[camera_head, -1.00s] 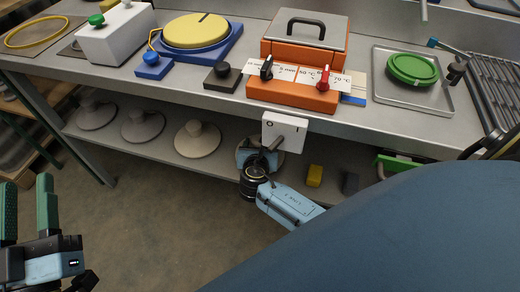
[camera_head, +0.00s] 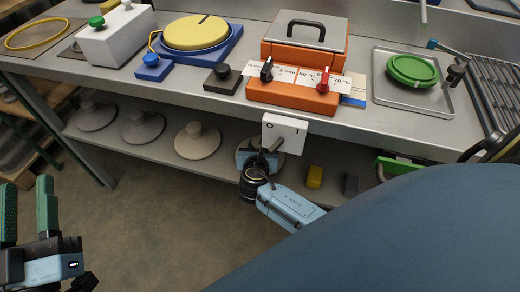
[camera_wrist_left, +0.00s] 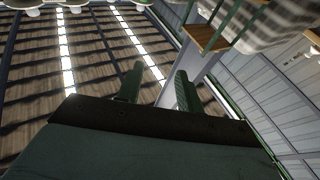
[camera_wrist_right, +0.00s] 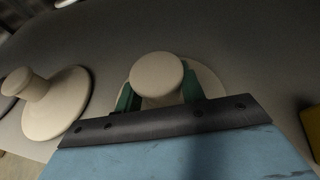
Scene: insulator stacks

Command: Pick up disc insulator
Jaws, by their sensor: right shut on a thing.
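My right gripper (camera_wrist_right: 160,92) is shut on the neck of a beige disc insulator (camera_wrist_right: 157,72), whose round cap shows between the green fingers in the right wrist view. Its wide disc shows behind the fingers and seems to be at the lower shelf. Three more disc insulators stand on the lower shelf to the left: a beige one (camera_head: 198,141) and two greyer ones (camera_head: 143,127), (camera_head: 97,113). My left gripper (camera_head: 28,207) is open and empty.
A white switch plate (camera_head: 284,133) hangs at the table's front edge above my right gripper. A yellow block (camera_head: 315,177) and a dark block (camera_head: 350,184) lie right of it on the shelf. The steel tabletop (camera_head: 205,92) overhangs the shelf. The floor in front is clear.

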